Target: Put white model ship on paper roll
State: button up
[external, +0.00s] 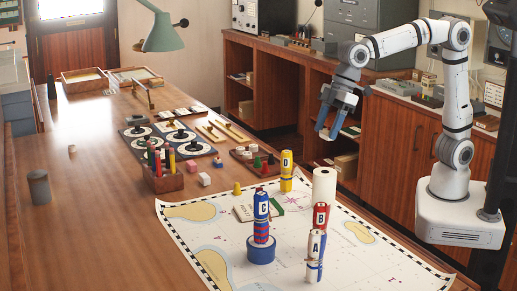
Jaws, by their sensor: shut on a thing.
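My gripper (329,129) is in the air, above and to the right of the paper roll (324,188), tilted down with blue-grey fingers. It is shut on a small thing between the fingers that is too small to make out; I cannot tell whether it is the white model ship. I cannot pick out the white model ship anywhere else. The paper roll is white and stands upright at the back right of the chart (385,262), with its top in view and nothing on it.
Lettered cylinders stand close to the paper roll: yellow D (286,170), red B (320,218), white A (315,250) and blue C (261,205) on a blue base (261,250). A pencil box (164,181) and a green lamp (163,35) are to the left.

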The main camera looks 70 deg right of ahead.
aim_at(322, 172)
jog(key=f, duration=1)
jog(key=shift+s+p, duration=0.2)
jog(key=shift+p, duration=0.15)
jog(key=shift+f, duration=0.15)
jog(key=o, duration=1)
jog(key=shift+c, duration=0.2)
